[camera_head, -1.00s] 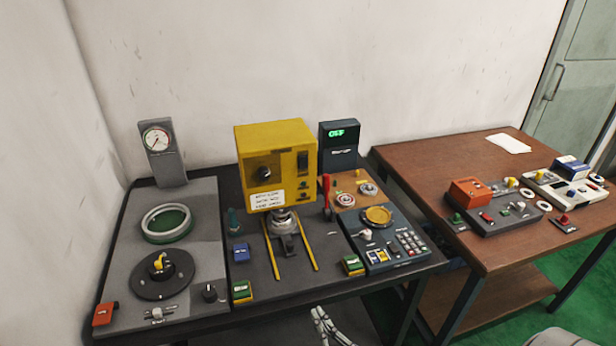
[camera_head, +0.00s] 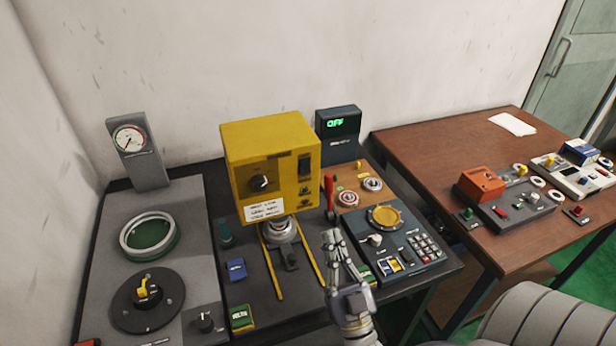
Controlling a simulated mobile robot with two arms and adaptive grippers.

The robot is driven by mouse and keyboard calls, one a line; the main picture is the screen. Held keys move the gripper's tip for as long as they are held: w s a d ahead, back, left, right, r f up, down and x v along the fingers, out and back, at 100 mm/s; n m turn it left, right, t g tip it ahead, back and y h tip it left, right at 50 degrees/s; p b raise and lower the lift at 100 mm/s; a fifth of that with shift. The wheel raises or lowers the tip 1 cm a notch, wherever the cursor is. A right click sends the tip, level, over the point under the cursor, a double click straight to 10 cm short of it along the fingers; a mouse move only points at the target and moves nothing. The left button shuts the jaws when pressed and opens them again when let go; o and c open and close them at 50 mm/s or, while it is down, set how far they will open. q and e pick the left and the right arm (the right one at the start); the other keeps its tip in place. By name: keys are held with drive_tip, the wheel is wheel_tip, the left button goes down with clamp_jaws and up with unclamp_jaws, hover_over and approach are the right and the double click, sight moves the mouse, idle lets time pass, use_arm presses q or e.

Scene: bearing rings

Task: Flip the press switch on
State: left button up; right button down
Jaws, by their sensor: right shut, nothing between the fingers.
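The yellow press (camera_head: 272,160) stands at the back middle of the dark table. I cannot tell the switch's position for sure. A dark display box (camera_head: 338,139) behind the press reads OFF in green. My right gripper (camera_head: 332,238) is shut and empty, in front of the press and to its right, next to the grey keypad panel. It stands apart from the press switch. My left gripper is out of view.
A red lever (camera_head: 330,192) stands just right of the press. Yellow rails (camera_head: 318,262) run forward from its base. The keypad panel (camera_head: 424,247) lies right of my gripper. A gauge (camera_head: 129,139) stands at the left. A brown table (camera_head: 440,150) with more devices is at the right.

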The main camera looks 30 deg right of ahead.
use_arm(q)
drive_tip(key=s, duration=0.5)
use_arm(e)
drive_tip(key=p, duration=0.4)
approach(305, 161)
wheel_tip(305, 161, up, 3)
drive_tip(key=s, duration=0.2)
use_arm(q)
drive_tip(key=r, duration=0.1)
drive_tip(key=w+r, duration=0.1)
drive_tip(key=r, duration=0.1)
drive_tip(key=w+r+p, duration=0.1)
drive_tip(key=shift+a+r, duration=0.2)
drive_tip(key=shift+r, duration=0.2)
use_arm(e)
drive_tip(key=w, duration=0.2)
drive_tip(key=w+d, duration=0.1)
drive_tip(key=w, duration=0.2)
drive_tip(key=shift+w+f, duration=0.1)
drive_tip(key=shift+w, duration=0.1)
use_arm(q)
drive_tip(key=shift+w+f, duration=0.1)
